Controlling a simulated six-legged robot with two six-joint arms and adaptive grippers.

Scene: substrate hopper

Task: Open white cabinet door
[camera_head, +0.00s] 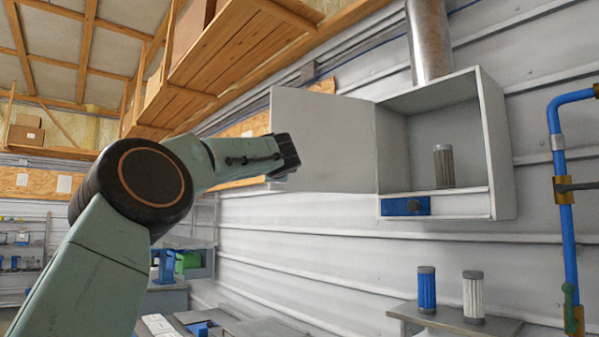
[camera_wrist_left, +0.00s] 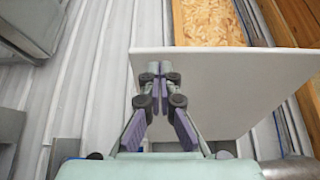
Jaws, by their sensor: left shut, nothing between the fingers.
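The white cabinet (camera_head: 494,140) is mounted on the wall, and its door (camera_head: 330,135) stands wide open, swung out to the left. The cabinet's inside is exposed. A grey filter cartridge (camera_head: 444,166) stands inside it. My left gripper (camera_head: 287,158) is at the free left edge of the door, overlapping it in the head view. In the left wrist view, its shut, empty fingers (camera_wrist_left: 160,75) lie across the white door panel (camera_wrist_left: 235,85), near one corner. I cannot tell whether they touch it. My right gripper is not in view.
A blue part (camera_head: 405,206) sits in the cabinet's lower slot. Below, a shelf (camera_head: 470,325) holds a blue cartridge (camera_head: 427,290) and a white cartridge (camera_head: 473,297). A blue pipe (camera_head: 562,200) runs down the wall at right. A metal duct (camera_head: 429,40) rises above the cabinet.

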